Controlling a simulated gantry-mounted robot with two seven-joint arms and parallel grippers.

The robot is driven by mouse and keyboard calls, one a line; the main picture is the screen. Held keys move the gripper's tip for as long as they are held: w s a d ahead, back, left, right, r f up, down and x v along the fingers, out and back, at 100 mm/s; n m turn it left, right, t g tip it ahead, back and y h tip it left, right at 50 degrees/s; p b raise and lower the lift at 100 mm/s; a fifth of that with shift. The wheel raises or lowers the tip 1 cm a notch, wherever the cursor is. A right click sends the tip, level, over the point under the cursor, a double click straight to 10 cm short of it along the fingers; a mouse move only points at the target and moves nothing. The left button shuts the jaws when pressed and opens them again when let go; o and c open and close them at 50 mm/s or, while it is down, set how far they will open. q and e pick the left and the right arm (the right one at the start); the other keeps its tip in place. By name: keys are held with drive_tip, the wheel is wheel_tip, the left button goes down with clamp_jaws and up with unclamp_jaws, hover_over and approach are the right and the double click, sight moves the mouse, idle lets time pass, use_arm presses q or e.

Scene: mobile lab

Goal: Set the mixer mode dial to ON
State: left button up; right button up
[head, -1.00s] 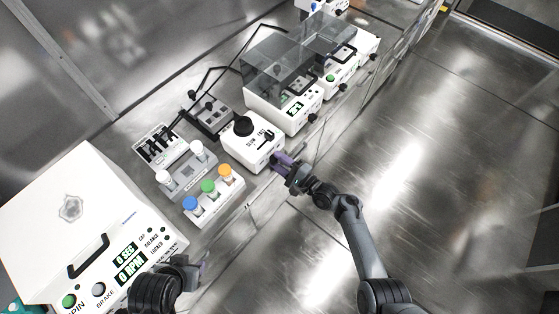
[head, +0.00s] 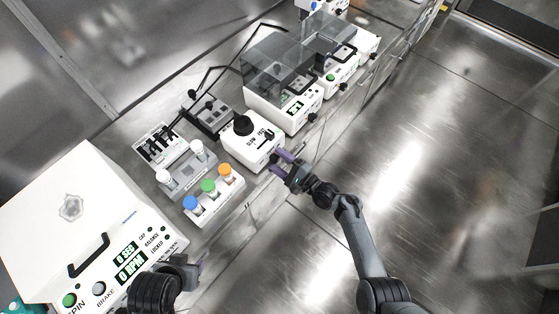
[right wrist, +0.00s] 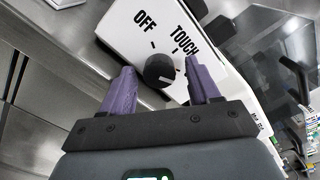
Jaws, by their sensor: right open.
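The mixer (head: 247,153) is a white box with a black cup on top, in the middle of the bench in the head view. Its black mode dial (right wrist: 158,70) shows in the right wrist view, with OFF and TOUCH printed beyond it. A pale mark shows on the dial's lower right side. An ON label is not visible there. My right gripper (head: 284,161) is open at the mixer's front, with its purple fingers on either side of the dial in the wrist view; I cannot tell whether they touch it. My left gripper (head: 198,264) is at lower left, its jaws unclear.
A rack with blue, green and orange capped tubes (head: 216,196) stands left of the mixer. A white centrifuge (head: 70,215) fills the lower left. A smoky-lidded device (head: 283,112) stands just beyond the mixer. The floor at right is clear.

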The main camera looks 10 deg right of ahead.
drive_tip(key=shift+s, duration=0.1)
drive_tip(key=shift+s+d+f, duration=0.1)
drive_tip(key=shift+s+d, duration=0.35)
drive_tip(key=shift+d, duration=0.1)
drive_tip(key=b+v, duration=0.1)
drive_tip(key=v, duration=0.8)
drive_tip(key=shift+d, duration=0.1)
drive_tip(key=shift+s, duration=0.1)
